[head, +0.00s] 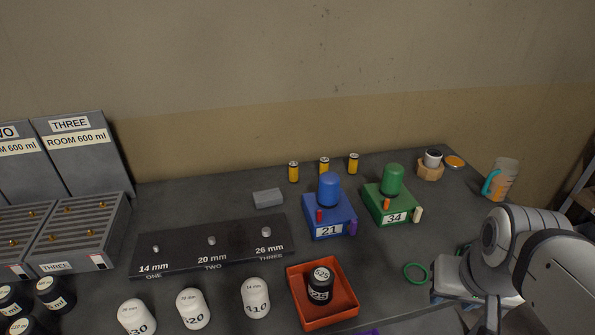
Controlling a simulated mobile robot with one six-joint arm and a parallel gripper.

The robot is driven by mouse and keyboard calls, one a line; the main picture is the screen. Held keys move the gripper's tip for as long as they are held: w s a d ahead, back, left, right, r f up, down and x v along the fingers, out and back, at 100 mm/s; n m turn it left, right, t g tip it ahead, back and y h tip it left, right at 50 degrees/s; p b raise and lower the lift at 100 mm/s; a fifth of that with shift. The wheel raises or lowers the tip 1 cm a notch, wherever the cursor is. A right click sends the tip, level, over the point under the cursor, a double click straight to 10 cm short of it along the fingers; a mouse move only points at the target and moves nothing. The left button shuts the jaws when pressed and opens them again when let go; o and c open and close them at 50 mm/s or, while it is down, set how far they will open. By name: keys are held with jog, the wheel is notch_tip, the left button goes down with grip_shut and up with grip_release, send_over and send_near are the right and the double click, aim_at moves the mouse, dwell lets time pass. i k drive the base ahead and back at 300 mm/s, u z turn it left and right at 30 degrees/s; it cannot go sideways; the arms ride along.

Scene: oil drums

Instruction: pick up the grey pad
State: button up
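The grey pad (267,198) is a small light grey block lying flat on the dark table, left of the blue box labelled 21 (329,222) and behind the black strip with three size marks (212,246). Nothing covers it and its top is clear. My arm shows at the lower right, well away from the pad. The fingers of my gripper do not show in this view.
An orange-red tray (291,293) holding a black drum stands in front. White drums (256,298) line the near edge. Yellow cans (293,171) stand behind the pad. A green box labelled 34 (398,211), a green ring (415,273) and a jug (503,180) are to the right.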

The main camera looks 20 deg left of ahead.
aim_at(273, 196)
jog(key=z, duration=0.1)
jog(key=k, duration=1.1)
jog(key=u, duration=0.45)
jog(key=i, duration=1)
jog(key=u, duration=0.05)
